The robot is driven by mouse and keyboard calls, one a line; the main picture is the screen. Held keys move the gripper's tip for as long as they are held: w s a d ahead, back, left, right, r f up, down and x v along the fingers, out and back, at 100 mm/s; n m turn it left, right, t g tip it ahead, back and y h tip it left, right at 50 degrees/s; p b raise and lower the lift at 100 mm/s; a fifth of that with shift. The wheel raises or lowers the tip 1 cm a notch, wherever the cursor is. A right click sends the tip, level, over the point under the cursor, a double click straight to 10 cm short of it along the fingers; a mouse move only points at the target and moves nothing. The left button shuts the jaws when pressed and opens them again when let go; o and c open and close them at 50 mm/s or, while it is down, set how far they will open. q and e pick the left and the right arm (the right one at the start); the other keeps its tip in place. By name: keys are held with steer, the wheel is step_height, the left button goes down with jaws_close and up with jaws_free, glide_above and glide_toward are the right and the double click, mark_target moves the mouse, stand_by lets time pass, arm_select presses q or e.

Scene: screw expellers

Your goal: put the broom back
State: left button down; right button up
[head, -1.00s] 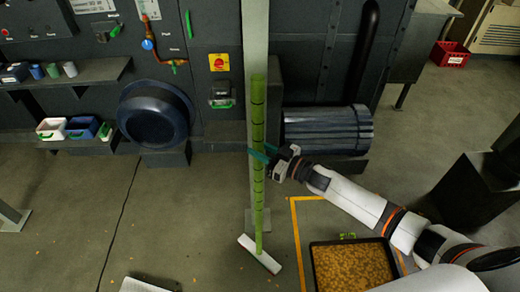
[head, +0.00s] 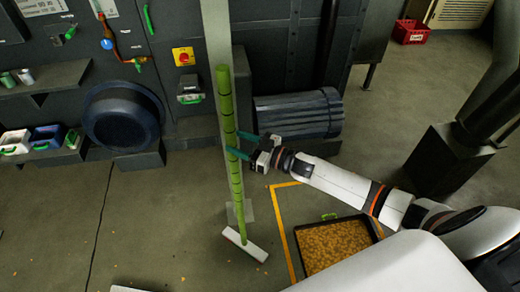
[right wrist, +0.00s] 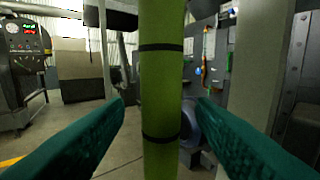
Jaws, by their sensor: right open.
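The broom stands upright, slightly tilted, with a green handle (head: 231,150) with dark rings and a white head (head: 244,243) on the floor. It is in front of a grey post (head: 222,90). My right gripper (head: 240,142) is open at mid-height of the handle, its teal fingers reaching toward it from the right. In the right wrist view the handle (right wrist: 161,100) runs vertically between the two open fingers, with a gap on each side. Whether the handle is fully inside the fingertips I cannot tell. My left gripper is not in view.
A tray of yellowish pieces (head: 374,231) lies on the floor to the right, near a yellow floor line (head: 281,222). A dark round drum (head: 123,117) and a ribbed motor (head: 298,115) are behind. A shelf with small bins (head: 47,136) is at left.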

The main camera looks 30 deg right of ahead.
steer(key=b+v, duration=0.1)
steer(key=v, duration=0.8)
steer(key=shift+s+d, duration=0.2)
steer(key=shift+s, duration=0.05)
steer(key=s+d+f+m+h, duration=0.1)
steer(key=d+f+m+h, duration=0.2)
steer(key=f, duration=0.6)
steer(key=s+d+f+m+h, duration=0.1)
steer(key=d+f+h, duration=0.25)
steer(key=f, duration=0.55)
steer(key=s+d+f+m+g+h, duration=0.1)
steer(key=s+f+g+h, duration=0.1)
steer(key=s+f, duration=0.4)
steer(key=s+f+m+g+h, duration=0.1)
steer(key=s+f+g+h, duration=0.15)
steer(key=f, duration=0.65)
steer(key=s+a+f+g, duration=0.2)
steer(key=s+f, duration=0.3)
steer(key=s, duration=0.5)
steer(key=s+a+f+g, duration=0.3)
steer(key=s+a+f, duration=0.1)
steer(key=s, duration=0.7)
steer(key=s+a+f+g, duration=0.3)
steer(key=s+f, duration=0.4)
steer(key=s, duration=0.3)
steer(key=shift+s+a+h, duration=0.15)
steer(key=shift+a+h, duration=0.1)
steer(key=shift+h, duration=0.15)
